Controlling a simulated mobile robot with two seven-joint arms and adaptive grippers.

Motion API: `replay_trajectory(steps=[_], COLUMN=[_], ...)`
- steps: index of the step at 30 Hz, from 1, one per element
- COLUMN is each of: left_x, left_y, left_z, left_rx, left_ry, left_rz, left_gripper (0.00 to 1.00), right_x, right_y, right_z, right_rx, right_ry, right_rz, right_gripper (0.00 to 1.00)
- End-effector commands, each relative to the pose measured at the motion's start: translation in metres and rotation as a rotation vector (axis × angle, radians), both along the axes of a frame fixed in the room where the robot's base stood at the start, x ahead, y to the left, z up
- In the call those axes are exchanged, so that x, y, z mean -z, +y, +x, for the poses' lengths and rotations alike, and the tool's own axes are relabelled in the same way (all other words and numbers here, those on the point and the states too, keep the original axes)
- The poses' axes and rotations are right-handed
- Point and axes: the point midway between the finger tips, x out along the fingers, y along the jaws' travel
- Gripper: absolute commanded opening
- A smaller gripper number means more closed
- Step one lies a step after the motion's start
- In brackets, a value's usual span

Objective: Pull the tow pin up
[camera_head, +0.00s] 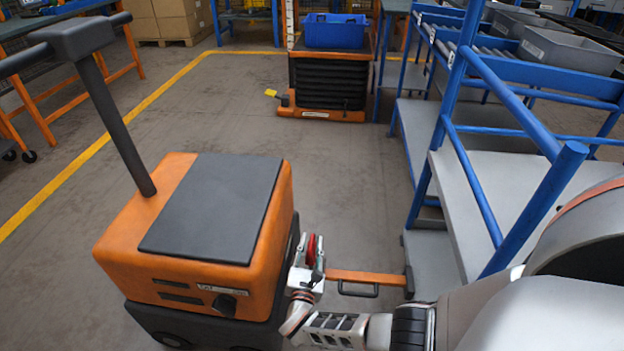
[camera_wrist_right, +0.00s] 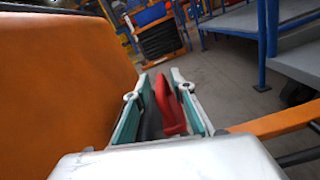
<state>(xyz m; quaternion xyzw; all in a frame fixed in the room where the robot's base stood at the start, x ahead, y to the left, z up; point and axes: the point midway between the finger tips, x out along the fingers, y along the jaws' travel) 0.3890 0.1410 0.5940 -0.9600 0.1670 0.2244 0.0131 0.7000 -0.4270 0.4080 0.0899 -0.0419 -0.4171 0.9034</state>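The tow pin shows as a red loop handle (camera_head: 314,250) beside the right side of the orange tug (camera_head: 150,250), at the near end of an orange tow bar (camera_head: 372,276). My right gripper (camera_head: 307,258) is at the handle. In the right wrist view the red loop (camera_wrist_right: 170,105) stands between the two teal finger pads of the gripper (camera_wrist_right: 160,105), with a dark upright part beside it. The pads look spread apart around it. The pin's lower part is hidden. My left gripper is not in view.
The tug's black steering post (camera_head: 120,120) rises at left. A blue-railed platform (camera_head: 510,200) stands close at right. An orange lift cart (camera_head: 328,85) with a blue bin (camera_head: 335,30) stands at the back. The floor between is clear.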

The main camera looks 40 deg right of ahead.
Motion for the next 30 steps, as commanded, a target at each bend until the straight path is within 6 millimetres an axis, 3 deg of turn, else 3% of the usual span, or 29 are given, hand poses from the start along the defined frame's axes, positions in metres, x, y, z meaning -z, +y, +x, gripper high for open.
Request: replay_trajectory(steps=[14, 20, 30], left_x=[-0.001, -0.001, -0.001], left_y=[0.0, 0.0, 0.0], left_z=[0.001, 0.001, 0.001], left_rx=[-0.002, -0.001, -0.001], left_ry=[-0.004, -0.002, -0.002], left_rz=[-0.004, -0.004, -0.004], left_gripper=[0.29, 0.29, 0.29], right_x=[-0.003, -0.019, -0.062], right_y=[0.0, 0.0, 0.0], right_z=[-0.001, -0.001, 0.0], right_rx=[0.0, -0.001, -0.001], right_ry=[0.001, 0.0, -0.002], right_rz=[0.0, 0.001, 0.002], right_gripper=[0.26, 0.26, 0.26])
